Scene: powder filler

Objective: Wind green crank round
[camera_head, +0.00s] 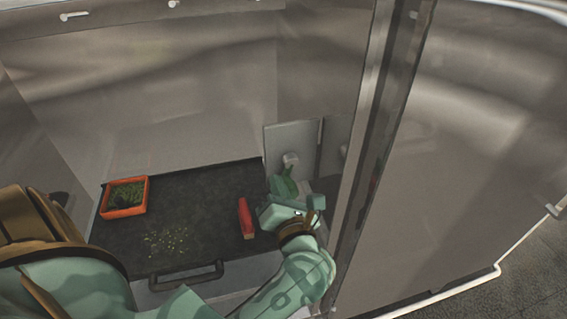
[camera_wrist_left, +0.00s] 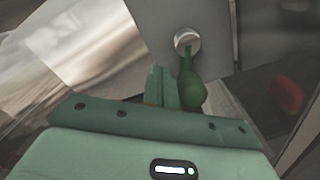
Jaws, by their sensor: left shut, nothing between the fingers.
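The green crank (camera_head: 284,184) sits on a pale hub on a grey upright panel (camera_head: 291,138) at the right end of the dark worktop. In the left wrist view the crank (camera_wrist_left: 191,88) hangs down from a round metal hub (camera_wrist_left: 187,39), its bulbous grip lowest. My left gripper (camera_head: 281,196) is at the crank's lower end. In the wrist view its fingers (camera_wrist_left: 163,88) are shut and empty, just left of the crank's grip; I cannot tell whether they touch it. My right gripper is not in view.
An orange-red box with green contents (camera_head: 124,211) stands at the worktop's left. A red block (camera_head: 246,218) lies close left of my left gripper. Yellowish crumbs (camera_head: 166,241) lie near the front handle (camera_head: 186,276). A metal post (camera_head: 372,130) rises to the right.

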